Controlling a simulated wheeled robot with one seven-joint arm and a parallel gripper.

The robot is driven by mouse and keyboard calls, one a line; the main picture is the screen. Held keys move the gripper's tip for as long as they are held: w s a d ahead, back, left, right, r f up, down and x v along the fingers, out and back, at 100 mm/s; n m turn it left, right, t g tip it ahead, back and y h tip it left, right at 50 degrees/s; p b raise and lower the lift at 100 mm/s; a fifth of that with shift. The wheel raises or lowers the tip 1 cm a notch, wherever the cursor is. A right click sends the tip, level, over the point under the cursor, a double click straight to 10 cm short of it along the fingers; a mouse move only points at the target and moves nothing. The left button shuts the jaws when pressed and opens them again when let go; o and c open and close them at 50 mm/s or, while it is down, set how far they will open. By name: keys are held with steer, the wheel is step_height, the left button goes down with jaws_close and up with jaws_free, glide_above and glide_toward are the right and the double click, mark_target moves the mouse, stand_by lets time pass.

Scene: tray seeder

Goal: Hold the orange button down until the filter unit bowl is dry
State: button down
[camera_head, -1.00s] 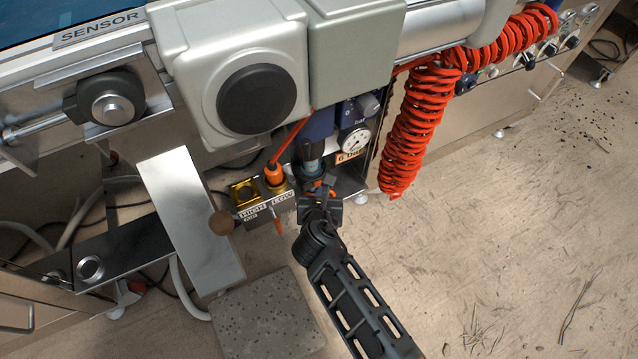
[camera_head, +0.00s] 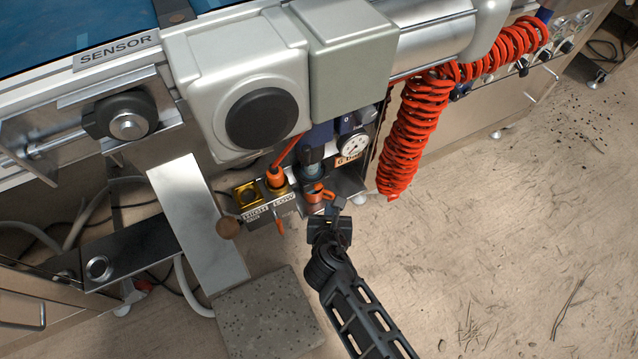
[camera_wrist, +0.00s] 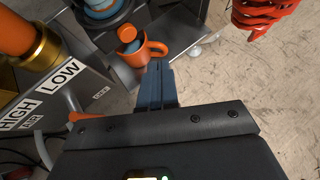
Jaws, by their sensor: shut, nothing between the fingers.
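The filter unit bowl (camera_head: 312,170) hangs under the blue filter housing beside the pressure gauge; its lower part also shows at the top of the wrist view (camera_wrist: 100,6). I cannot tell from these frames whether water is in it. A round orange piece, seemingly the orange button (camera_wrist: 127,34), shows below the bowl in the wrist view. An orange mug (camera_wrist: 152,49) with a handle stands beneath it, also visible in the head view (camera_head: 315,196). My gripper (camera_head: 331,212) is shut and empty. Its fingertips (camera_wrist: 158,66) are just in front of the mug, apart from the button.
A block labelled HIGH and LOW (camera_head: 270,208) with brass and orange fittings stands left of the bowl. A coiled red hose (camera_head: 402,150) hangs to the right. A metal plate (camera_head: 198,225) is farther left. The floor at right is open.

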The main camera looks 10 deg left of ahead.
steer(key=shift+s+d+p, duration=0.3)
steer(key=shift+s+d, duration=0.25)
steer(key=shift+s, duration=0.25)
